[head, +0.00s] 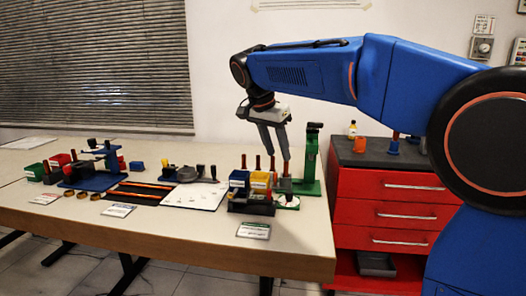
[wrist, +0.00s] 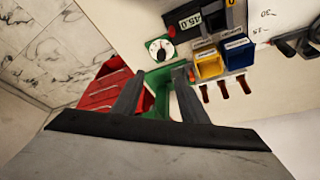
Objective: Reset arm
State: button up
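My gripper (head: 276,156) hangs from my blue arm above the right end of the table, its two grey fingers pointing down. In the wrist view my gripper (wrist: 158,71) has its fingers apart, with nothing held between them. The green stand (head: 311,160) is just right of the fingers in the head view. In the wrist view the green stand (wrist: 157,80) lies below and between the fingers, partly hidden by them. A round white dial (wrist: 160,48) is beside the stand's base.
The blue bin (head: 239,179) and yellow bin (head: 260,182) stand near the gripper, with red-brown handles behind. A red drawer cabinet (head: 390,208) is right of the table. A white board (head: 195,195) and a blue fixture (head: 95,180) are further left. The air above the table is mostly free.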

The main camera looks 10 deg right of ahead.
jog(key=s+d+f+n+y, duration=0.1)
jog(key=s+d+f+n, duration=0.1)
jog(key=s+d+f, duration=0.3)
jog(key=s+d+n, duration=0.2)
jog(key=s, duration=0.5)
jog(key=s+d+f+n+y, duration=0.1)
jog(key=s+d+f, duration=0.25)
jog(key=s, duration=0.25)
jog(key=s+d+f+n+t+y, duration=0.1)
jog(key=s+f+n, duration=0.4)
jog(key=s+f, duration=0.9)
jog(key=shift+s+d+t+y, duration=0.3)
jog(key=shift+s+d+t, duration=0.3)
jog(key=shift+s+d, duration=0.45)
